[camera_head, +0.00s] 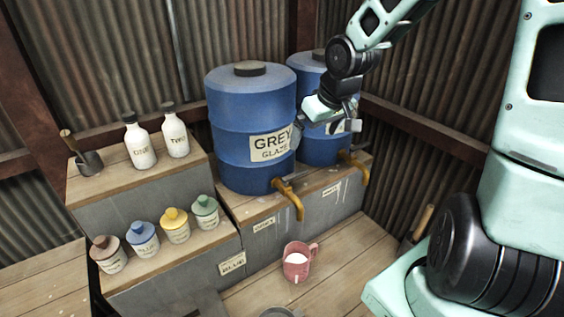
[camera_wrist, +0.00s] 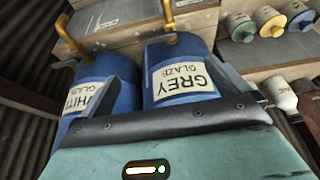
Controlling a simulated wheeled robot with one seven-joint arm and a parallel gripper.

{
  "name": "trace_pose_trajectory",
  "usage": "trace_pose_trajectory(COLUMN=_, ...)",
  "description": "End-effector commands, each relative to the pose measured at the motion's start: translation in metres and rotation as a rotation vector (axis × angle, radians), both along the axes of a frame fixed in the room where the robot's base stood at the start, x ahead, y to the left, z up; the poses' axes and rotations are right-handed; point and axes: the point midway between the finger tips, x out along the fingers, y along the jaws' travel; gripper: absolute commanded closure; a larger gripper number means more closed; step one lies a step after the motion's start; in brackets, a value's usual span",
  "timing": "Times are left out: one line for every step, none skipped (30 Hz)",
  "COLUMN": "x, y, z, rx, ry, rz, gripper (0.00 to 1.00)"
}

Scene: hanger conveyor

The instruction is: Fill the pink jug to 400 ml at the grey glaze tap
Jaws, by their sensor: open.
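The pink jug (camera_head: 295,266) stands upright on the lower wooden boards, below and slightly right of the grey glaze tap (camera_head: 290,203). Its handle is on the right, and a white patch shows in its mouth; I cannot tell whether that is liquid. The tap, brass-coloured, projects from the blue grey glaze barrel (camera_head: 235,100) and also shows in the wrist view (camera_wrist: 169,15). My gripper (camera_head: 325,130) is open and empty, up beside the grey glaze barrel and in front of the second one. The jug is outside the wrist view. Its level marks are unreadable.
A second blue barrel (camera_wrist: 93,95), labelled white glaze, stands to the right with its own tap (camera_head: 352,165). Lidded jars (camera_head: 175,225) and white bottles (camera_head: 141,145) fill the left steps. A metal rim (camera_head: 280,313) shows at the bottom edge. Boards around the jug look clear.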

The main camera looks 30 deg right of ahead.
Motion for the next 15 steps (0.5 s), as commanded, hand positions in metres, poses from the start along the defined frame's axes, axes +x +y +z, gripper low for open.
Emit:
trace_pose_trajectory(x=0.001, y=-0.006, z=0.003, rx=0.001, ry=-0.005, rz=-0.01, gripper=0.0)
trace_pose_trajectory(x=0.002, y=-0.007, z=0.003, rx=0.001, ry=-0.007, rz=-0.014, gripper=0.0)
trace_pose_trajectory(x=0.002, y=-0.008, z=0.001, rx=0.002, ry=-0.009, rz=-0.014, gripper=0.0)
trace_pose_trajectory(x=0.003, y=-0.008, z=-0.001, rx=0.002, ry=-0.009, rz=-0.014, gripper=0.0)
trace_pose_trajectory(x=0.004, y=-0.008, z=-0.003, rx=0.003, ry=-0.009, rz=-0.014, gripper=0.0)
trace_pose_trajectory(x=0.005, y=-0.007, z=-0.008, rx=0.003, ry=-0.009, rz=-0.012, gripper=0.0)
trace_pose_trajectory(x=0.007, y=-0.007, z=-0.012, rx=0.003, ry=-0.009, rz=-0.012, gripper=0.0)
trace_pose_trajectory(x=0.008, y=-0.007, z=-0.016, rx=0.003, ry=-0.009, rz=-0.012, gripper=0.0)
trace_pose_trajectory(x=0.011, y=-0.006, z=-0.023, rx=0.003, ry=-0.009, rz=-0.01, gripper=0.0)
trace_pose_trajectory(x=0.012, y=-0.006, z=-0.028, rx=0.003, ry=-0.008, rz=-0.01, gripper=0.0)
trace_pose_trajectory(x=0.015, y=-0.006, z=-0.034, rx=0.004, ry=-0.007, rz=-0.008, gripper=0.0)
trace_pose_trajectory(x=0.018, y=-0.006, z=-0.04, rx=0.003, ry=-0.007, rz=-0.009, gripper=0.0)
trace_pose_trajectory(x=0.02, y=-0.006, z=-0.046, rx=0.003, ry=-0.007, rz=-0.01, gripper=0.0)
trace_pose_trajectory(x=0.022, y=-0.005, z=-0.051, rx=0.004, ry=-0.007, rz=-0.008, gripper=0.0)
trace_pose_trajectory(x=0.025, y=-0.005, z=-0.059, rx=0.003, ry=-0.007, rz=-0.009, gripper=0.0)
